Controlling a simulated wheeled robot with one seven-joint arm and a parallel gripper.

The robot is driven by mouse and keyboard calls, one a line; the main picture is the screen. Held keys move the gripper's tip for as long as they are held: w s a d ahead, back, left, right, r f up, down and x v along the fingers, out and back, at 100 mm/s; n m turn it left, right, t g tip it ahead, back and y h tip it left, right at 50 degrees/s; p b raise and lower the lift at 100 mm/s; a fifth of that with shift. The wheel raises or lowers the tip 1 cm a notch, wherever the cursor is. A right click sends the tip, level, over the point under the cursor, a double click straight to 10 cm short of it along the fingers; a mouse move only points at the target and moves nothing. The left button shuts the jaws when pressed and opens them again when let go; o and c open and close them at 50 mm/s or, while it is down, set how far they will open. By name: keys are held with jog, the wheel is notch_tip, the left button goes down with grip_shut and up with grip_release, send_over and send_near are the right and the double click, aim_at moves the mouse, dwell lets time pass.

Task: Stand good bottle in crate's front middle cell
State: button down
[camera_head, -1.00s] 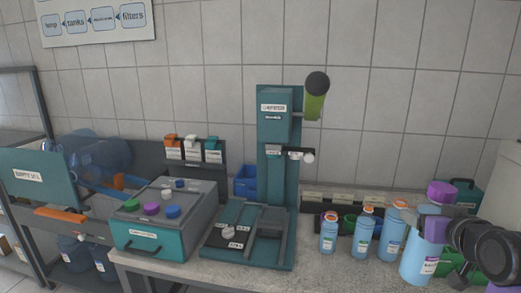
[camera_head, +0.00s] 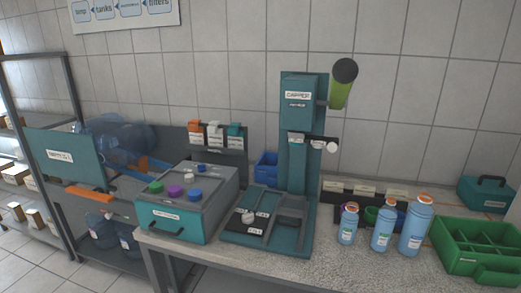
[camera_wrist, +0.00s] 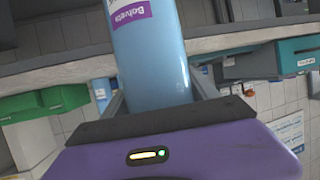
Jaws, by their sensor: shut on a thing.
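My gripper (camera_wrist: 160,98) is shut on a light blue bottle (camera_wrist: 152,55) with a white and purple label, in the wrist view. The bottle's two ends are out of frame. Neither gripper nor held bottle shows in the head view. The green crate (camera_head: 458,262) stands on the counter at the right edge of the head view, partly cut off. Its dividers form several cells, and those I can see look empty. In the wrist view a green thing (camera_wrist: 45,104) at the left may be the crate, apart from the held bottle.
Three blue bottles with orange caps, the nearest one (camera_head: 414,226), stand just left of the crate. A capper stand (camera_head: 300,130) and a teal-fronted box (camera_head: 172,222) are further left. A teal case (camera_head: 487,194) sits behind the crate.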

jog(key=s+a+f, duration=0.3)
jog(key=shift+s+a+f+n+y, duration=0.15)
jog(key=shift+a+f+n+y, duration=0.15)
jog(key=shift+y, duration=0.1)
jog(key=shift+d, duration=0.15)
